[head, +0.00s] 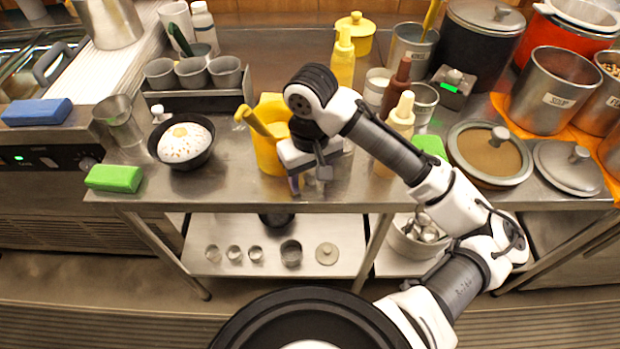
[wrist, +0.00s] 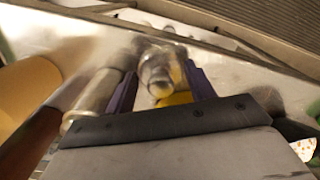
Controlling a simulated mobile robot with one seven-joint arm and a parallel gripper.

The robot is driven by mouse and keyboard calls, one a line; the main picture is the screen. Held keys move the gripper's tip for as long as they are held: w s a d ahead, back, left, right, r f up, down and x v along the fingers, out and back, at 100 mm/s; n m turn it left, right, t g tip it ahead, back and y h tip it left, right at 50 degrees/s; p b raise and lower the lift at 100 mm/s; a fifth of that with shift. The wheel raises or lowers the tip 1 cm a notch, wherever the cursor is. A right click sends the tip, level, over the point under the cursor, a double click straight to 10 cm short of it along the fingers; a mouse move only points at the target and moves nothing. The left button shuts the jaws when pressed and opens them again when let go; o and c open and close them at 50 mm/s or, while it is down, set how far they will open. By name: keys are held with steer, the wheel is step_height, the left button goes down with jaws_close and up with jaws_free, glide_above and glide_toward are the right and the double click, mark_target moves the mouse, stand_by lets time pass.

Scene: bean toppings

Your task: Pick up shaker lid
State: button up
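My gripper (head: 309,182) is low over the front edge of the steel counter, just right of the yellow pitcher (head: 268,150). In the wrist view, my gripper's two purple fingers (wrist: 160,90) are spread apart. A shiny metal piece with a rounded, stepped top, which looks like the shaker lid (wrist: 159,72), sits between them. The right finger is close to it; I cannot tell whether either touches. A metal cylinder (wrist: 95,95), perhaps the shaker body, stands just outside the left finger. In the head view my gripper mostly hides these metal pieces.
Sauce bottles (head: 400,122) stand close right of my gripper. A black bowl of rice (head: 182,143) and a green sponge (head: 114,178) are to the left. A metal lid (head: 568,166) lies at the right. The lower shelf (head: 345,235) holds several small cups.

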mark_target(313, 173)
steer(key=shift+r, duration=0.1)
step_height(313, 173, up, 19)
steer(key=w+d+f, duration=0.1)
steer(key=d, duration=0.1)
steer(key=w+d+f+b, duration=0.1)
steer(key=w+d+f, duration=0.2)
steer(key=d+f, duration=0.1)
steer(key=shift+w+b, duration=0.15)
steer(key=shift+b, duration=0.25)
step_height(313, 173, down, 4)
steer(key=b, duration=0.4)
steer(key=shift+d, duration=0.1)
steer(key=shift+r, duration=0.1)
steer(key=shift+p, duration=0.35)
steer(key=shift+f, duration=0.2)
stand_by(0.4)
steer(key=shift+f+b, duration=0.3)
steer(key=shift+f, duration=0.45)
